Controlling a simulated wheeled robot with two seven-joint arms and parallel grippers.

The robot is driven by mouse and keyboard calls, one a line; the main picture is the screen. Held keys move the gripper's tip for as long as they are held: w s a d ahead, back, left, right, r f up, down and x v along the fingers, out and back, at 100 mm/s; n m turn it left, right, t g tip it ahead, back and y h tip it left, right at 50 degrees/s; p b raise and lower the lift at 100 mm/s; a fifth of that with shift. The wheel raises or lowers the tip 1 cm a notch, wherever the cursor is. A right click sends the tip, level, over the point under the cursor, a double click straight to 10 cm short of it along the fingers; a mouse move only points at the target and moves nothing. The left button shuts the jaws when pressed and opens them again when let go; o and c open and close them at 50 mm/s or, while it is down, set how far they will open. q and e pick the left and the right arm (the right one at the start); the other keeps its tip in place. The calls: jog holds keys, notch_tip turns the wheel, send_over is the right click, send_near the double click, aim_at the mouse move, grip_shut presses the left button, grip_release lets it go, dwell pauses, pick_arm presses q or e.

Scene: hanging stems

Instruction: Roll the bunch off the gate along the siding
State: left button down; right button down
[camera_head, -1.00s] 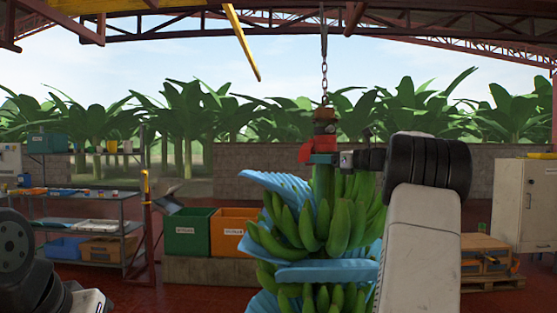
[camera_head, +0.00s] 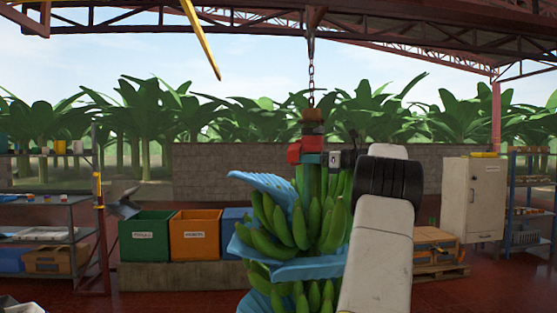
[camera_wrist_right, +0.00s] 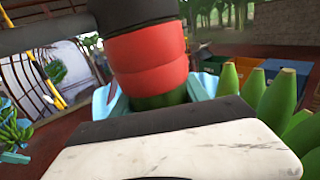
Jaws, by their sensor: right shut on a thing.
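The green banana bunch (camera_head: 322,222) hangs upright from a chain (camera_head: 311,80), with blue sheets (camera_head: 262,185) between its hands of fruit. A red collar (camera_head: 308,145) is at the top of its stem; the collar fills the upper middle of the right wrist view (camera_wrist_right: 147,66). My right gripper (camera_head: 320,159) is shut on the stem just below the collar, and my right arm hides the bunch's right side. A yellow bar (camera_head: 203,42) slants down overhead at the upper left; I cannot tell whether it is the gate. My left gripper is out of view.
Green (camera_head: 145,240) and orange (camera_head: 195,238) bins stand on a low block behind the bunch. A metal shelf (camera_head: 40,238) and a post (camera_head: 99,215) stand left. A pale cabinet (camera_head: 473,200), pallets (camera_head: 438,258) and a rack (camera_head: 530,205) stand right. Red floor is open between.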

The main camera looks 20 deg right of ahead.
jog(key=c, duration=0.6)
grip_release()
jog(key=shift+d, duration=0.15)
send_over(328, 179)
jog(key=shift+s+a, duration=0.25)
jog(key=shift+s, duration=0.1)
